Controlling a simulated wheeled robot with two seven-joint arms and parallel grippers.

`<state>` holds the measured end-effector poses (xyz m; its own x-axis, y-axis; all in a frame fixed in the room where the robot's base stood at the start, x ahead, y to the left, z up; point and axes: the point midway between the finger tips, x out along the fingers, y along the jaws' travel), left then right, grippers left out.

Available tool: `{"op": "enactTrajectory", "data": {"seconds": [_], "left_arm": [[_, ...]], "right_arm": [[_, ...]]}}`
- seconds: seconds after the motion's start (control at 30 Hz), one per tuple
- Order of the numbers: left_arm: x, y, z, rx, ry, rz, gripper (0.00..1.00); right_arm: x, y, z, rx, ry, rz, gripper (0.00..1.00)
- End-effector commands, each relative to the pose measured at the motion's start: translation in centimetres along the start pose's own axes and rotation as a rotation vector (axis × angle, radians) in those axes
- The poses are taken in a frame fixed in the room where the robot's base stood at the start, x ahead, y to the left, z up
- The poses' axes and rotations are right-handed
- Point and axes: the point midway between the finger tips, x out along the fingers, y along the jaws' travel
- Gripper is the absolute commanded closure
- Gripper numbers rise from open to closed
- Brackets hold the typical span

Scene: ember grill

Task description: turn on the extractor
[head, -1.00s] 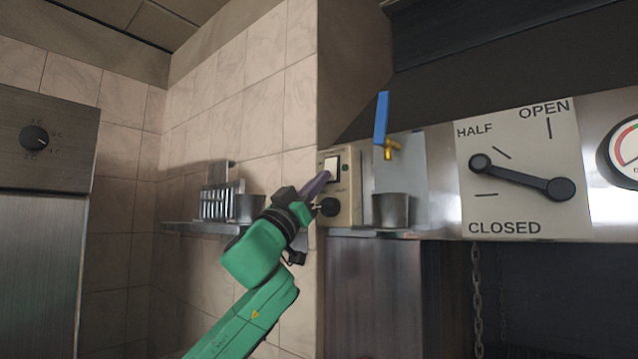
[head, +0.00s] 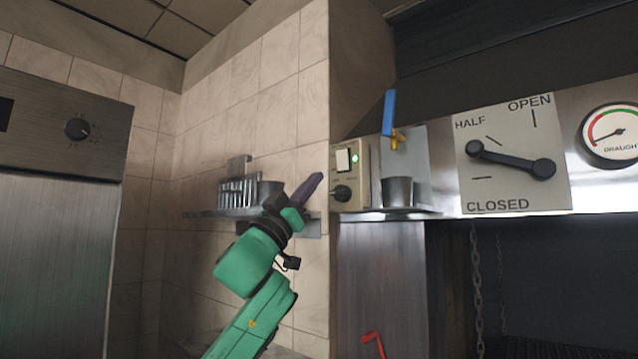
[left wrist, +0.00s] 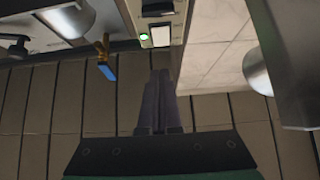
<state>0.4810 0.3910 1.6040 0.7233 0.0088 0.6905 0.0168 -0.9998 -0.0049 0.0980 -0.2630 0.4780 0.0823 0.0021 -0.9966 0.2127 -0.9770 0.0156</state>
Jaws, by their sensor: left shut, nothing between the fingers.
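The extractor control panel (head: 350,176) is a beige box on the wall edge, with a white rocker switch (head: 343,160), a green lamp (head: 355,157) that is lit, and a black knob (head: 342,193) below. In the left wrist view the white switch (left wrist: 160,36) and the glowing green lamp (left wrist: 144,37) also show. My left gripper (head: 313,184) is shut and empty, just left of the panel and apart from it. Its purple fingers (left wrist: 156,100) lie together in the left wrist view. My right gripper is not in view.
A shelf (head: 205,215) with a metal rack and cup is behind my left arm. Right of the panel are a blue-handled tap (head: 388,113), a metal cup (head: 398,191), a damper lever (head: 510,158) and a draught gauge (head: 611,135). A steel cabinet (head: 50,230) stands at left.

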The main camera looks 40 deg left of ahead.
Motion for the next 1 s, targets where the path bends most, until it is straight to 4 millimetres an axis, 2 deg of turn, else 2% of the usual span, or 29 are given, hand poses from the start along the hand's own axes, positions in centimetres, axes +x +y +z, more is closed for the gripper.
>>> {"op": "enactTrajectory", "data": {"seconds": [0.03,0.1,0.27,0.37,0.6,1.0], "left_arm": [[-1.8,0.0,1.1,0.001,-0.003,0.001,1.00],[-3.1,0.0,1.2,0.002,-0.003,0.000,1.00],[-4.9,0.0,1.1,0.001,-0.001,0.001,1.00],[-5.1,0.0,0.9,0.000,-0.001,0.000,1.00],[-5.0,0.0,0.8,-0.001,-0.001,0.000,1.00],[-5.0,0.0,0.8,-0.001,0.000,0.000,1.00]], "right_arm": [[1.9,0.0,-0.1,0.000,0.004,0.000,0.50],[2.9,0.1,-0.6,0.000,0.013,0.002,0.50],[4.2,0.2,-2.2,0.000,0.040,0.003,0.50],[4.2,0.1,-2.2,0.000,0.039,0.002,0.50],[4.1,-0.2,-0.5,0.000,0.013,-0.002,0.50],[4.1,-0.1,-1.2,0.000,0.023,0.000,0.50]]}}
